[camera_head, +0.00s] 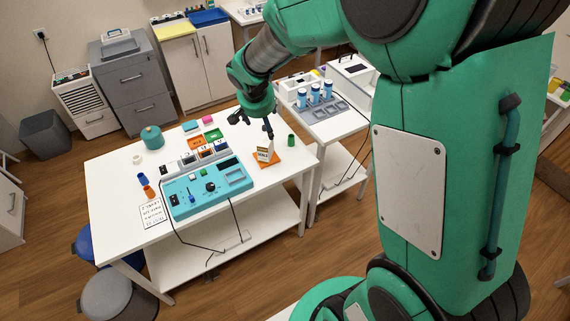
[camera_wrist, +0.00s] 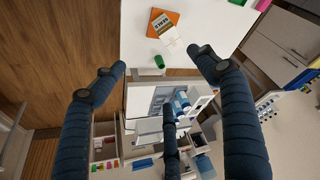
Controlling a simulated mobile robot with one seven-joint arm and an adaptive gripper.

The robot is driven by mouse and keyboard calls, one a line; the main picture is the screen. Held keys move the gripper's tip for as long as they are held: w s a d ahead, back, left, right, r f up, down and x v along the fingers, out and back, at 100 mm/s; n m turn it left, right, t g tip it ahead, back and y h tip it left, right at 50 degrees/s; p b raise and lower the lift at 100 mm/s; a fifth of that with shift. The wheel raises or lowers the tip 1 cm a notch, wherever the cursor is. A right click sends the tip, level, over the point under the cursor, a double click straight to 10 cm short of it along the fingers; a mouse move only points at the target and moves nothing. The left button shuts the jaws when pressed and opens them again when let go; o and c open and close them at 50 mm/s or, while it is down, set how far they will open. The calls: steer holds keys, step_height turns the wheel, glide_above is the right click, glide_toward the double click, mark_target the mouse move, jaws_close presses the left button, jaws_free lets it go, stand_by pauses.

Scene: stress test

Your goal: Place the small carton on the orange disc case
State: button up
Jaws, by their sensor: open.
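The small carton (camera_head: 263,155), white with a dark and yellow label, stands on the orange disc case (camera_head: 273,164) near the right end of the white table. In the wrist view the carton (camera_wrist: 172,40) and the orange disc case (camera_wrist: 155,30) show near the top, overlapping. The carton's underside is hidden, so its exact contact with the case cannot be seen. My gripper (camera_head: 253,127) is open and empty, just above and behind the carton in the head view. In the wrist view its spread fingers (camera_wrist: 160,72) have nothing between them.
A green cylinder (camera_head: 291,140) stands right of the case. A teal control box (camera_head: 208,188) with a cable lies to the left, with small coloured boxes (camera_head: 211,135) behind it. A second table (camera_head: 345,128) holds blue-capped bottles. The table's front right is bare.

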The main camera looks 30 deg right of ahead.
steer(key=s+a+r+n+y, duration=0.1)
steer(key=s+r, duration=0.4)
steer(key=s, duration=0.5)
steer(key=s+a+r+n+t+y, duration=0.1)
steer(key=s+a+r+n, duration=0.2)
steer(key=s+a+r, duration=0.3)
steer(key=s+a+r+n+y, duration=0.1)
steer(key=s+a+r+n, duration=0.2)
steer(key=s, duration=1.3)
step_height(320, 180, up, 3)
steer(key=shift+s+a+r+t, duration=0.15)
steer(key=shift+s+a+t, duration=0.05)
steer(key=shift+a+t, duration=0.2)
